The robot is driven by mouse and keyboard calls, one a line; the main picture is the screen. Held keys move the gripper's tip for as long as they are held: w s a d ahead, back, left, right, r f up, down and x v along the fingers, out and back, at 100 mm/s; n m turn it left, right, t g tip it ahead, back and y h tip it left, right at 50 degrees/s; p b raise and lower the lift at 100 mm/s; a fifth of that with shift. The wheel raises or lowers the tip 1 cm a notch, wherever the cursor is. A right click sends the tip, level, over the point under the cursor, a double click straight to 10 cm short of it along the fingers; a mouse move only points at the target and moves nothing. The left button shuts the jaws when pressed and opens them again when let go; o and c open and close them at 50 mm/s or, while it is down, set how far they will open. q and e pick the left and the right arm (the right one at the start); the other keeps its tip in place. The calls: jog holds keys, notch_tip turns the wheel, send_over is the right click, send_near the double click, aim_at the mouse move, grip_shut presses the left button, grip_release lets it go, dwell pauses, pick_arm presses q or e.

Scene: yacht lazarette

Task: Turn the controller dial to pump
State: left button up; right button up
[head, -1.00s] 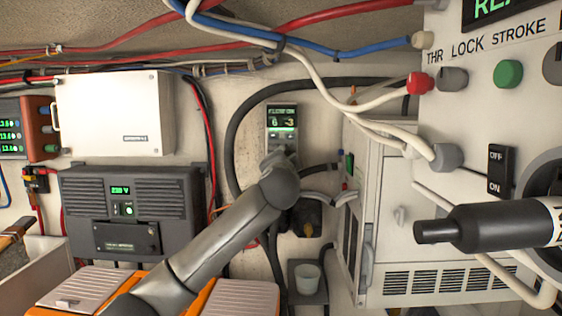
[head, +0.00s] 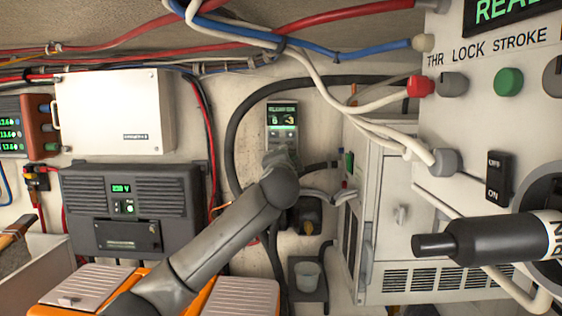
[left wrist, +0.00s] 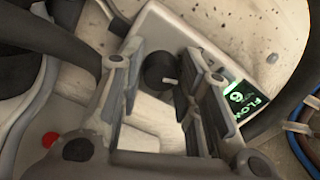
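The controller (head: 282,113) is a small grey box with a lit green display, on the back wall near the middle of the head view. Its lower part is hidden behind my left arm. In the left wrist view its display (left wrist: 244,98) reads FLOW and a digit. Its black round dial (left wrist: 159,70) with a short white pointer mark lies between the fingers of my left gripper (left wrist: 160,85). The fingers are apart, one on each side of the dial, and I see no clear contact. In the head view the left gripper is mostly hidden by its own arm. My right gripper is out of view.
A dark grey unit (head: 130,205) with a green readout and a white box (head: 115,112) are left of the controller. A white cabinet (head: 390,210) and a panel with an OFF/ON switch (head: 499,177) are on the right. Cables run around the controller.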

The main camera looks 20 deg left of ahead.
pick_arm(q)
jog(key=o, duration=0.3)
jog(key=v, duration=1.2)
dwell(0.3)
